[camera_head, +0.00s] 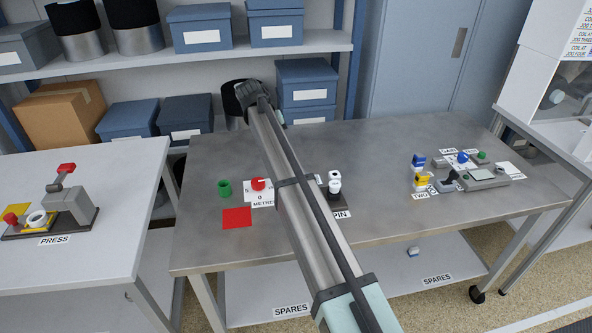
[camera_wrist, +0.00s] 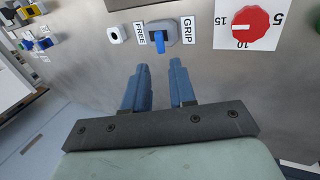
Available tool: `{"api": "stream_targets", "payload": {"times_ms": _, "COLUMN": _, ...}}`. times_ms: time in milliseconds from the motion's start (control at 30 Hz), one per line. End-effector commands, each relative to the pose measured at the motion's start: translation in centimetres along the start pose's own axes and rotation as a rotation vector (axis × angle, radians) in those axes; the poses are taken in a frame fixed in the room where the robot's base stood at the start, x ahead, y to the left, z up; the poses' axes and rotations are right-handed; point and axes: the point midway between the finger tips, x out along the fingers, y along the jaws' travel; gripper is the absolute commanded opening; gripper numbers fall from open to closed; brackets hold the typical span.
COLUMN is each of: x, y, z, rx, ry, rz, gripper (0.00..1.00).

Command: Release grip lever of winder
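The grip lever (camera_wrist: 159,42) is a small blue handle on a grey rounded base (camera_wrist: 166,31) in the wrist view. It stands between a FREE label (camera_wrist: 140,32) on its left and a GRIP label (camera_wrist: 188,30) on its right, and points roughly down the picture. My gripper (camera_wrist: 160,68) has two blue fingers, apart and empty, with their tips a little below the lever and not around it. In the head view my arm crosses the steel table; I cannot make out the lever or my fingertips there.
A red dial (camera_wrist: 242,27) on a white card sits right of the lever; a white holed piece (camera_wrist: 115,34) sits left. The head view shows a red dial (camera_head: 258,184), a green cup (camera_head: 224,188) and a red square (camera_head: 237,217) on the steel table (camera_head: 400,135).

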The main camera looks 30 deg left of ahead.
Motion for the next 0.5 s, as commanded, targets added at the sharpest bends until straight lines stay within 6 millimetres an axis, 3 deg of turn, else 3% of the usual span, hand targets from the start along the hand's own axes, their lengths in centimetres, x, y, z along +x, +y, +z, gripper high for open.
{"api": "stream_targets", "payload": {"times_ms": 500, "x": 8.9, "y": 0.1, "z": 0.1, "rx": 0.000, "ry": 0.000, "rz": -0.001, "gripper": 0.26}}
